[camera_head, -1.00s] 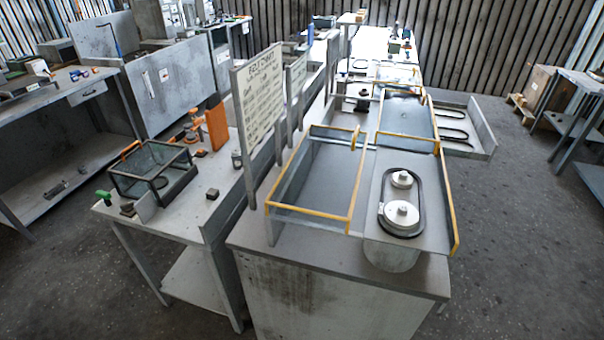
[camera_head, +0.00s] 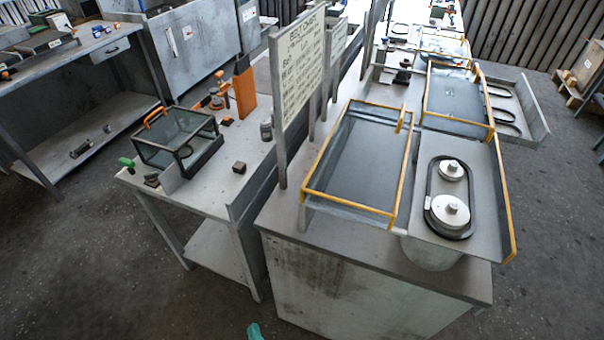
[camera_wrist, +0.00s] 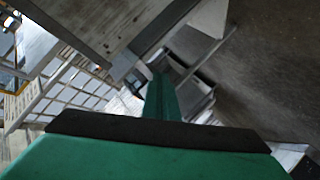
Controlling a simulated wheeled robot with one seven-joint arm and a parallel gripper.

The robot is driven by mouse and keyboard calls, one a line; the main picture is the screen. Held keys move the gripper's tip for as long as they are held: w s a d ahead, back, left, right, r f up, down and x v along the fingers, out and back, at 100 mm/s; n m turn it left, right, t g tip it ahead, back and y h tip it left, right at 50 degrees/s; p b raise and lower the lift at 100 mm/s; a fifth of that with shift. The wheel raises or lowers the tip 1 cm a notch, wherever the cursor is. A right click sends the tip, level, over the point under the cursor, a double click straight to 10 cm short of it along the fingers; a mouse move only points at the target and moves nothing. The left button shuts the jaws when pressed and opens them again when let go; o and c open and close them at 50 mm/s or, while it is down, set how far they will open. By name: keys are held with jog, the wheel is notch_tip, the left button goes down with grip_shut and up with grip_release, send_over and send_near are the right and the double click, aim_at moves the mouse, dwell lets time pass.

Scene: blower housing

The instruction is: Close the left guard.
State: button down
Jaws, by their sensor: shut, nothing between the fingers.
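A clear guard panel with an orange frame (camera_head: 313,187) stands on the bench at centre, left of the uncovered pulleys (camera_head: 450,210) and their black belt. It lies to the pulleys' left, not over them. A second orange-framed panel (camera_head: 458,98) lies farther back. Which one is called the left guard is not marked; the near one is leftmost. My gripper (camera_wrist: 161,88) is green and shut, with nothing held, in the wrist view. Its teal tip (camera_head: 255,332) just shows at the bottom of the head view, in front of the bench and apart from both panels.
A lettered sign board (camera_head: 298,75) stands upright left of the near panel. A lower side table (camera_head: 200,215) on the left holds a dark-framed glass box (camera_head: 177,138). A tray with black belts (camera_head: 530,105) is at back right. Floor in front is clear.

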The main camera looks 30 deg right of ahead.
jog(key=w+d+r+n+h, duration=0.1)
jog(key=w+d+r+h, duration=0.25)
jog(key=w, duration=0.45)
jog(key=w+d+r+n+h, duration=0.1)
jog(key=w+d+r+h, duration=0.25)
jog(key=w, duration=0.45)
jog(key=w+d+r+m+g+h, duration=0.1)
jog(key=w+d+r+g+h, duration=0.15)
jog(key=r, duration=0.35)
jog(key=w+d+r+m+g+h, duration=0.1)
jog(key=d+r+g+h, duration=0.15)
jog(key=r, duration=0.35)
jog(key=w+d+r+m+g+h, duration=0.1)
jog(key=w+d+r+h, duration=0.15)
jog(key=r, duration=0.45)
jog(key=w+d, duration=0.1)
jog(key=d, duration=0.9)
jog(key=shift+d+f, duration=0.2)
jog(key=shift+d, duration=0.1)
jog(key=shift+w, duration=0.2)
